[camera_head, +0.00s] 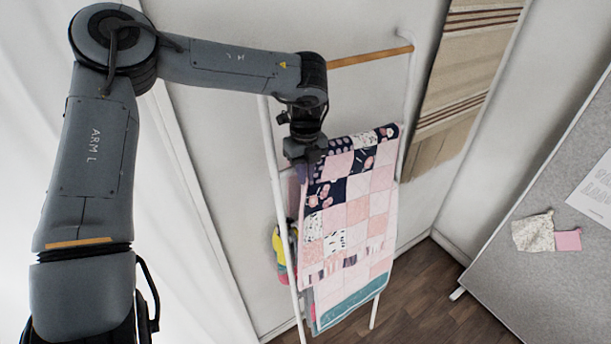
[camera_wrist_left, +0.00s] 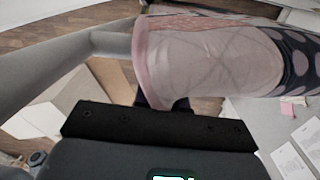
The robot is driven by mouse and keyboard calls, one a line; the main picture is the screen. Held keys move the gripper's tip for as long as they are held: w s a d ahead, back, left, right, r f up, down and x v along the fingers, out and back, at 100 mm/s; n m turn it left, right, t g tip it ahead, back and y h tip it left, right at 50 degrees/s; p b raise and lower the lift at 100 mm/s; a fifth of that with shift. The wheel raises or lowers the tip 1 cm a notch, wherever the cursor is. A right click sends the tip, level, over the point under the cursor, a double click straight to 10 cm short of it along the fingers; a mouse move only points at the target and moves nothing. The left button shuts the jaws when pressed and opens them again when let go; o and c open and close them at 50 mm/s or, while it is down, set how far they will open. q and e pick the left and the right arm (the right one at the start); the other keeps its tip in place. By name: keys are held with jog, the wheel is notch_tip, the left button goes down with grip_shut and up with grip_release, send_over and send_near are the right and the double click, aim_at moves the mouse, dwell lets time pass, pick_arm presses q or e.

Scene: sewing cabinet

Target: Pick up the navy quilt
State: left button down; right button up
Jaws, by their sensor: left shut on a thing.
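The navy quilt (camera_head: 345,215) hangs over a white ladder rack in the head view. It is a patchwork of pink, white and navy patterned squares. My left gripper (camera_head: 304,163) is at the quilt's upper left corner, beside the rack's left post, and is shut on the quilt there. The fingertips are partly hidden against the dark patches. In the left wrist view, pale pink cloth (camera_wrist_left: 205,55) with a navy dotted part fills the space beyond my dark gripper body. The right gripper is not in view.
The white ladder rack (camera_head: 410,85) has a wooden top rung (camera_head: 370,57). A yellow multicoloured cloth (camera_head: 280,252) hangs behind the left post. A striped tan hanging (camera_head: 455,85) is on the wall. A grey board (camera_head: 560,285) stands at right. Wooden floor (camera_head: 430,300) is clear.

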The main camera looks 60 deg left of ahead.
pick_arm(q)
notch_tip(320, 180, up, 7)
jog(key=p, duration=0.4)
jog(key=shift+r, duration=0.15)
